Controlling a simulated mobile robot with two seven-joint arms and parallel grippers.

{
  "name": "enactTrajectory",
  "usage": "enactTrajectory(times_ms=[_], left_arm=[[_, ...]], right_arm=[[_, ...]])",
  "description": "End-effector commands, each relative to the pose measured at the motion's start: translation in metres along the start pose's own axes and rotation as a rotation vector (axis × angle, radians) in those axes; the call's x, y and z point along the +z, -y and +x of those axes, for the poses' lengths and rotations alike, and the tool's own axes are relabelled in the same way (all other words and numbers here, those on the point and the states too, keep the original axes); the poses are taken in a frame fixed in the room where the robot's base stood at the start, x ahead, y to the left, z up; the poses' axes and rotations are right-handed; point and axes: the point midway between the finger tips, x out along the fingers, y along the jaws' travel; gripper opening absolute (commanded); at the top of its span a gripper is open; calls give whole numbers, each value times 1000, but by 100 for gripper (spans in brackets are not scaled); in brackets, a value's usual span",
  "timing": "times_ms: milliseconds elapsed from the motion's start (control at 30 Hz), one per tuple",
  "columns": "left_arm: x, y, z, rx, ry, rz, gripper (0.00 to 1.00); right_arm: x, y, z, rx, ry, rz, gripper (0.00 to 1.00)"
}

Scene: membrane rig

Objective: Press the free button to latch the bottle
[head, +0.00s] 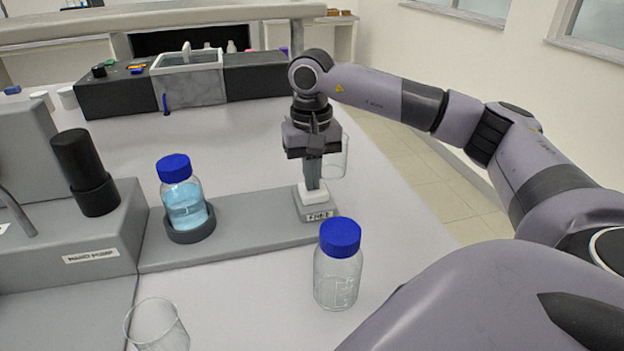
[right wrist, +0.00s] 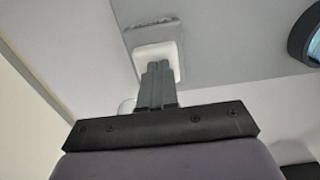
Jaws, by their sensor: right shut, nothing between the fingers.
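The free button (head: 318,193) is a white block on a small grey base labelled FREE, at the right end of the grey rig plate (head: 255,237). My right gripper (head: 312,186) is shut and empty, pointing straight down with its fingertips at the button's top. In the right wrist view the closed fingers (right wrist: 158,72) overlap the white button (right wrist: 168,54); I cannot tell whether it is pushed in. The bottle (head: 186,206) with blue liquid and a blue cap stands upright in a round grey holder (head: 191,232) on the plate. My left gripper is not in view.
An empty blue-capped bottle (head: 338,275) stands in front of the plate. A glass beaker (head: 157,326) is at the front, and another (head: 338,158) stands behind my right gripper. The pump unit (head: 90,247) with a black cylinder is at left. The table behind the plate is mostly clear.

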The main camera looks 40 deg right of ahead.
Motion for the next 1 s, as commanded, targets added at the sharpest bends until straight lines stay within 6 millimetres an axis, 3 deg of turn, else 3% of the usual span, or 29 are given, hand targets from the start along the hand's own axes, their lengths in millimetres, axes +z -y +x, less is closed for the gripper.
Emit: enactTrajectory(times_ms=[200, 367, 1000], left_arm=[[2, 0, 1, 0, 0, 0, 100], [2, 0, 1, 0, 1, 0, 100], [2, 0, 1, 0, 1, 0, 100]], right_arm=[[0, 0, -40, -7, -9, 0, 0], [0, 0, -56, -6, -11, 2, 0], [0, -1, -61, -6, -12, 3, 0]])
